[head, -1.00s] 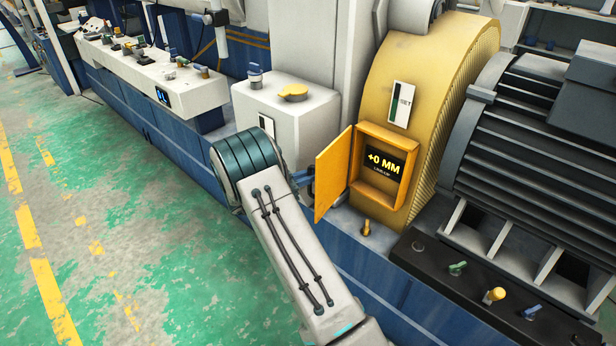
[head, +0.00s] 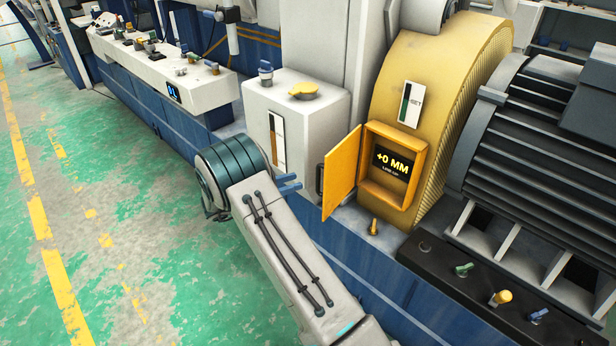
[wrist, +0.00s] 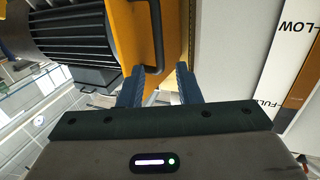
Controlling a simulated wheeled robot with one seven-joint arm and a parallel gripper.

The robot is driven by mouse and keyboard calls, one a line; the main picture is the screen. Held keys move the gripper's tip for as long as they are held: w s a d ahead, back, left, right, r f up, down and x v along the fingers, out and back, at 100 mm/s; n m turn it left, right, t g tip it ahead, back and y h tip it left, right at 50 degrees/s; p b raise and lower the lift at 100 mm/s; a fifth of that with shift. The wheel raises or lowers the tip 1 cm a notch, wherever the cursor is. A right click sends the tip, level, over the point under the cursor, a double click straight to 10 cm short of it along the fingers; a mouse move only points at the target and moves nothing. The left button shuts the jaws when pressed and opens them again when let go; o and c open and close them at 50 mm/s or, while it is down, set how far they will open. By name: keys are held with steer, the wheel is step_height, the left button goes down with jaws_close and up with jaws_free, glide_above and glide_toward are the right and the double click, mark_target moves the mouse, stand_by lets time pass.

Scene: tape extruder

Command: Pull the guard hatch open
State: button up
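The orange guard hatch (head: 342,172) stands swung open to the left of its recess in the yellow housing. Its dark bar handle (head: 319,180) is on the door's outer face.
The recess holds a display (head: 391,163) reading "+0 MM". A white box (head: 296,115) with a yellow knob stands behind my gripper. A small brass peg (head: 374,226) sits below the recess. A ribbed dark motor (head: 530,140) is at right. Green floor at left is open.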

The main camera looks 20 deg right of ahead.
steer(key=a, duration=0.5)
steer(key=shift+s, duration=0.25)
steer(key=w+d+r+n+t+y+p, duration=0.1)
steer(key=w+r+n+t+y+p, duration=0.2)
steer(key=r, duration=0.4)
steer(key=w+r+n+t+y+p, duration=0.1)
steer(key=w+r+t+y+p, duration=0.15)
steer(key=w+r+t, duration=0.45)
steer(key=s+a+r+n+t+y+p, duration=0.1)
steer(key=s+a+r+n+y+p, duration=0.15)
steer(key=r+y, duration=0.35)
steer(key=s+a+r+n+t+y+p, duration=0.1)
steer(key=s+a+r+n+y, duration=0.15)
steer(key=r+n+y, duration=0.4)
steer(key=s+a+r+n+g+y+p, duration=0.1)
steer(key=s+r+g+p, duration=0.1)
steer(key=s, duration=0.5)
steer(key=s+a+r+n+g+y+p, duration=0.1)
steer(key=s+r+g+p, duration=0.15)
steer(key=s, duration=0.45)
steer(key=s+d+n+g+h+p, duration=0.1)
steer(key=s+d+g, duration=0.2)
steer(key=s, duration=0.8)
steer(key=s+d+f+g+h+p, duration=0.1)
steer(key=s+d+g+p, duration=0.1)
steer(key=s, duration=1)
steer(key=shift+d+n+g, duration=0.4)
steer(key=shift+d+g, duration=0.25)
steer(key=shift+d, duration=0.3)
